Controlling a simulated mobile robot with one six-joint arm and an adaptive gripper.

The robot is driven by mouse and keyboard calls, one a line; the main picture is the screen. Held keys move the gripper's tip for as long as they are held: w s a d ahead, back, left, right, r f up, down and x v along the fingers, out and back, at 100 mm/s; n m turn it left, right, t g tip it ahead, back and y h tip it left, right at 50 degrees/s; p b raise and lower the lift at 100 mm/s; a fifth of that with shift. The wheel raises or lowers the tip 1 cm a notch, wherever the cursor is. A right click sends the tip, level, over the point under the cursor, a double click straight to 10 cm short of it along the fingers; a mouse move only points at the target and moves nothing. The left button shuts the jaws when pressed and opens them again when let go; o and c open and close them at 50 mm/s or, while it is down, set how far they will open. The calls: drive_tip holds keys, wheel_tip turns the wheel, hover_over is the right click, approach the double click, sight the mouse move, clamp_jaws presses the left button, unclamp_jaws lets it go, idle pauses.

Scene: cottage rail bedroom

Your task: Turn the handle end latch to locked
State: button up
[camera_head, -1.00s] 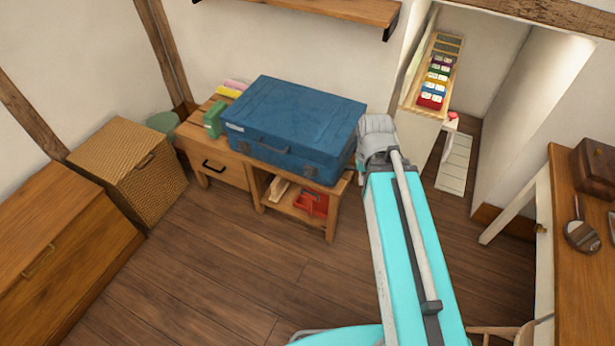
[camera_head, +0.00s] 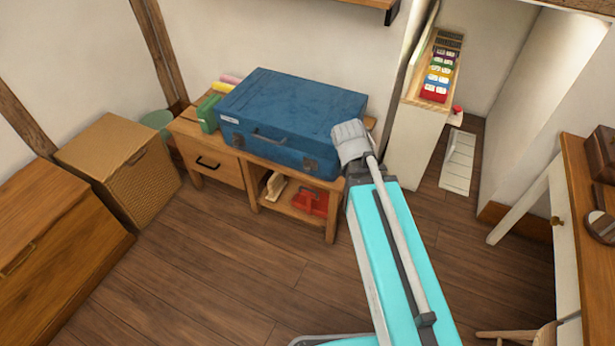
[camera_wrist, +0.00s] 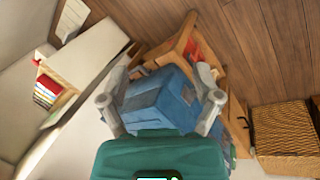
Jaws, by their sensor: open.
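A blue suitcase (camera_head: 290,112) lies shut on a low wooden bench (camera_head: 268,161). Its front face carries a handle (camera_head: 269,138) between two dark latches, a left latch (camera_head: 238,140) and a right latch (camera_head: 309,166). The frames do not show clearly how either latch is turned. In the wrist view my gripper (camera_wrist: 162,76) is open, its two fingers apart with the blue suitcase (camera_wrist: 155,101) seen between and beyond them. Nothing is held.
A green object (camera_head: 207,114) stands at the suitcase's left. A red item (camera_head: 309,201) sits on the bench's lower shelf. A wicker chest (camera_head: 120,165) is at left, a white shelf unit (camera_head: 418,145) at right. The floor in front of the bench is clear.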

drive_tip(key=w+a+f+n+t+h+b, duration=0.25)
drive_tip(key=w+f+n+b, duration=0.2)
drive_tip(key=f+b, duration=0.5)
drive_tip(key=n+t+h+b, duration=0.2)
drive_tip(key=n+t+b, duration=1)
drive_tip(key=n+b, duration=1.4)
approach(307, 169)
drive_tip(key=shift+s+a+f+m+b, duration=0.1)
drive_tip(key=shift+s+a+m+b, duration=0.3)
drive_tip(key=shift+m+b, duration=0.4)
drive_tip(key=shift+s+a+r+m+b, duration=0.1)
drive_tip(key=shift+s+a+m+b, duration=0.1)
drive_tip(key=shift+s+m+b, duration=0.5)
drive_tip(key=shift+s+a+f+m+b, duration=0.1)
drive_tip(key=shift+s+a+m+b, duration=0.2)
drive_tip(key=shift+m+b, duration=0.65)
drive_tip(key=shift+w+d, duration=0.1)
drive_tip(key=shift+w, duration=0.1)
drive_tip(key=x, duration=1.3)
drive_tip(key=shift+w+d, duration=0.15)
drive_tip(key=shift+d, duration=0.1)
clamp_jaws()
